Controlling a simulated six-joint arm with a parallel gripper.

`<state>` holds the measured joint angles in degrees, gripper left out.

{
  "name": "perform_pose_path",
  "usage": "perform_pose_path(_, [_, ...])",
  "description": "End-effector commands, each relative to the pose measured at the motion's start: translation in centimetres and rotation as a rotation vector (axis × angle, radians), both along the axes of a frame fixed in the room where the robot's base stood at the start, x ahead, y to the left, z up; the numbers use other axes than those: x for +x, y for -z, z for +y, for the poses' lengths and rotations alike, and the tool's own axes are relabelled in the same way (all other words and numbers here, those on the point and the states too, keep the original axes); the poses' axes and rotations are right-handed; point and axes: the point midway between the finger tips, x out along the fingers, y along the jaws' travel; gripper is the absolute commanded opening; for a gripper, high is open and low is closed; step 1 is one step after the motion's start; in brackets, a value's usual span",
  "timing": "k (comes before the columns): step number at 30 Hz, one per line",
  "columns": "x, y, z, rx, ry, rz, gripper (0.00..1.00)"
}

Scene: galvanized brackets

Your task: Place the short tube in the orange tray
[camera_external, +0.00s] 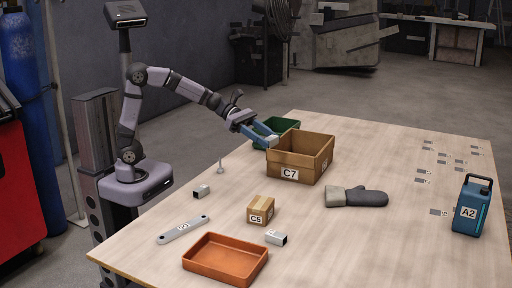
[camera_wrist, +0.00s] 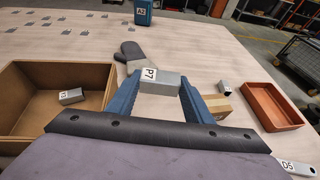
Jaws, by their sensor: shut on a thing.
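My gripper (camera_external: 271,141) is shut on a short grey square tube marked P7 (camera_wrist: 160,82), held crosswise between the blue fingers. It is above the table beside the open cardboard box C7 (camera_external: 296,177). The orange tray (camera_external: 204,267) is empty at the near edge of the table, well away from my gripper. In the wrist view the tray (camera_wrist: 272,122) is at the right. Other similar short grey tubes lie on the table, one left of centre (camera_external: 201,191) and one near the tray (camera_external: 277,238). Another lies inside the box (camera_wrist: 71,96).
A small carton C5 (camera_external: 260,210) and a flat grey bar (camera_external: 183,229) lie near the orange tray. A green tray (camera_external: 275,126) stands behind box C7. A grey glove (camera_external: 357,197) and a blue canister A2 (camera_external: 472,206) are at the right.

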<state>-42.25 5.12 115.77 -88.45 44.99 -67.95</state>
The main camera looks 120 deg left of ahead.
Motion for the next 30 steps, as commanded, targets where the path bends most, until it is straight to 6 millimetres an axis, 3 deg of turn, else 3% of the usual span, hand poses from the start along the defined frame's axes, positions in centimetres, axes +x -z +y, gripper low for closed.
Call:
perform_pose_path(8, [6.2, 1.4, -10.0, -0.002, 0.266, -0.007, 0.23])
perform_pose_path(15, [9.8, 2.8, -21.1, -0.003, 0.522, -0.007, 0.23])
perform_pose_path(24, [10.7, 5.0, -35.2, -0.001, 0.814, -0.003, 0.23])
perform_pose_path(30, [9.8, 6.2, -42.1, 0.000, 0.954, 0.000, 0.23])
